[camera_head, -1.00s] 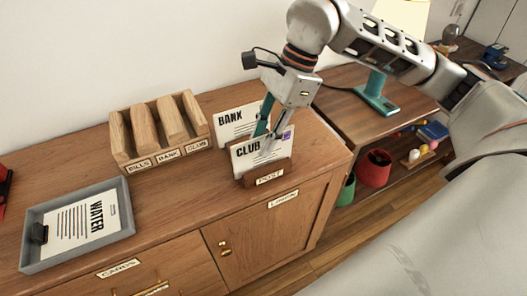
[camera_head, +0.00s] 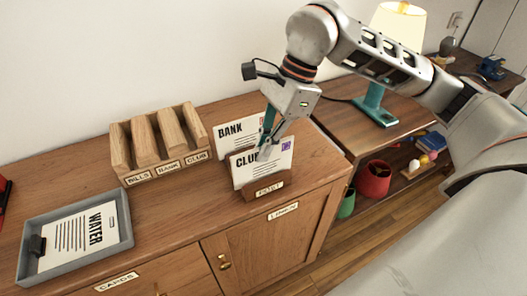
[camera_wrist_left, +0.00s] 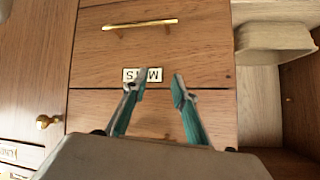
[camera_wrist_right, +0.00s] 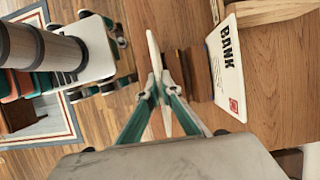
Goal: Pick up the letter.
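The white CLUB letter (camera_head: 244,176) stands upright in the small wooden POST holder (camera_head: 264,190) at the right part of the cabinet top. My right gripper (camera_head: 264,153) reaches down from above onto its top edge. In the right wrist view the letter (camera_wrist_right: 153,50) shows edge-on between the fingertips (camera_wrist_right: 161,90), which are closed against both faces. The letter's lower edge is hidden by the holder. My left gripper (camera_wrist_left: 157,87) is open and empty in front of a drawer front; it is outside the head view.
A BANK letter (camera_head: 232,130) is just behind the holder. A wooden sorter (camera_head: 123,150) labelled BILLS, BANK and CLUB stands left of it. A grey tray (camera_head: 125,232) holds a WATER letter (camera_head: 72,241). A lower shelf unit with a lamp (camera_head: 375,100) is at right.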

